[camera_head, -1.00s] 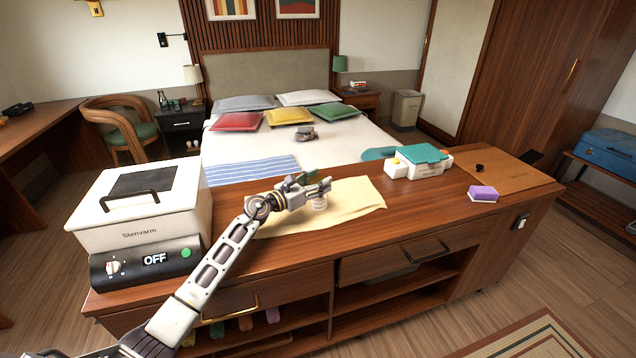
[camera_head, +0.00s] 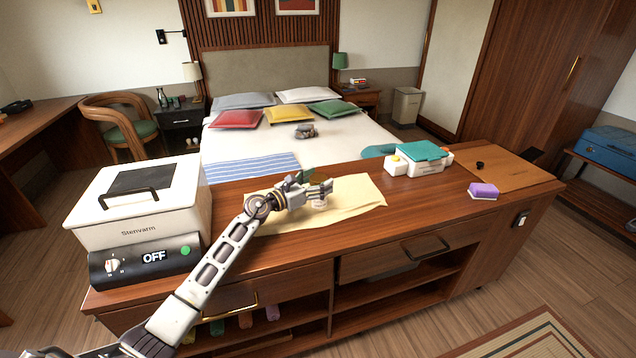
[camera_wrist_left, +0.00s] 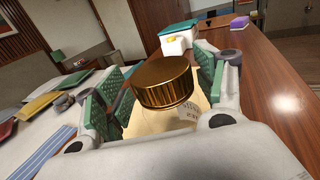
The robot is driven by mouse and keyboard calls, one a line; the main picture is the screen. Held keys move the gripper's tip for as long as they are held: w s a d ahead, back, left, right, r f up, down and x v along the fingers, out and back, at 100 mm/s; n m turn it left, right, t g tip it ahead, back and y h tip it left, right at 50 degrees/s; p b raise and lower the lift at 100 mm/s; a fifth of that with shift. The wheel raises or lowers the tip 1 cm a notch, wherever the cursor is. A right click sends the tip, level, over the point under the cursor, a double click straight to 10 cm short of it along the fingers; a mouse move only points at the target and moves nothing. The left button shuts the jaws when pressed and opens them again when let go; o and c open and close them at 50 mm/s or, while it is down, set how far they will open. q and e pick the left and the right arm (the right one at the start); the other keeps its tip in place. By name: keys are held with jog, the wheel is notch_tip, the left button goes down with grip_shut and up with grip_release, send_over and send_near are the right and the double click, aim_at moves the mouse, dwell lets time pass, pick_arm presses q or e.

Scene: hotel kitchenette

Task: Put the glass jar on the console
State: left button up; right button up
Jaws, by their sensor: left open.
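The glass jar (camera_wrist_left: 165,82) has a ribbed gold lid and a white label, and stands upright on the console (camera_head: 270,262) on a pale yellow cloth. In the head view the jar (camera_head: 318,203) is mostly hidden by my left gripper (camera_head: 315,182). My left gripper is open, with its green-padded fingers on either side of the jar's lid in the left wrist view. A gap shows between the lid and the left pad; contact on the right side cannot be told. My right gripper is out of view.
A white cooker (camera_head: 138,205) with an OFF display stands at the console's left end. A white and teal box (camera_head: 420,160), a purple sponge (camera_head: 483,191) and a brown mat (camera_head: 500,172) lie to the right. The yellow cloth (camera_head: 360,193) lies under the jar. The front right top is clear.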

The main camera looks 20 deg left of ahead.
aim_at(311, 182)
pick_arm(q)
jog(key=shift+r, duration=0.25)
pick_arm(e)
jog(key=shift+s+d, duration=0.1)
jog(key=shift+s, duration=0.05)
pick_arm(q)
jog(key=shift+r, duration=0.15)
jog(key=shift+r+p, duration=0.25)
jog(key=shift+p, duration=0.2)
jog(key=v, duration=0.3)
jog(key=shift+s+a+f, duration=0.15)
jog(key=shift+s+a, duration=0.05)
jog(key=shift+s, duration=0.05)
jog(key=shift+v, duration=2.35)
jog(key=v, duration=0.3)
jog(key=shift+s+a+b, duration=0.15)
jog(key=shift+s+b, duration=0.1)
jog(key=shift+b, duration=0.1)
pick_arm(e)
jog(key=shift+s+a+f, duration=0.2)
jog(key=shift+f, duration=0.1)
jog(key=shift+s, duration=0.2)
